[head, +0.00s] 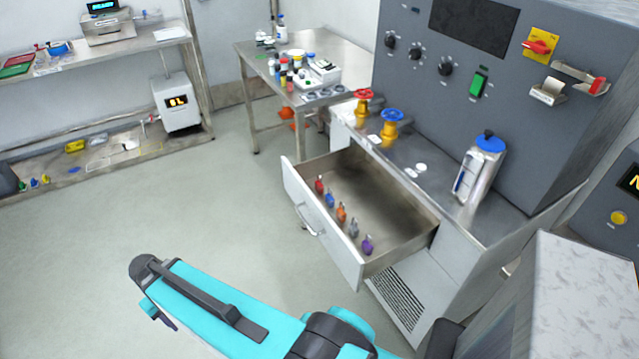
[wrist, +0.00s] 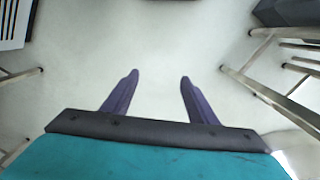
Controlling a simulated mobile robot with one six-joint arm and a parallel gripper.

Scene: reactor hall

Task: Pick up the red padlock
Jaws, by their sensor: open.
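The red padlock (head: 319,186) is in the open drawer (head: 385,214), at the far left end of a row of padlocks along the drawer's front wall. A blue padlock (head: 329,200) is beside it, then orange (head: 341,213), grey (head: 353,228) and purple (head: 367,245) ones. In the wrist view my gripper (wrist: 158,76) is open and empty, with bare floor beyond its fingers. No padlock shows in that view.
The drawer juts from a cabinet below a grey control panel (head: 440,110). Red (head: 363,97) and blue (head: 391,118) valve wheels and a metal canister (head: 478,172) stand on the counter. A bottle-laden table (head: 257,55) is behind. The floor (head: 190,205) left of the drawer is clear.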

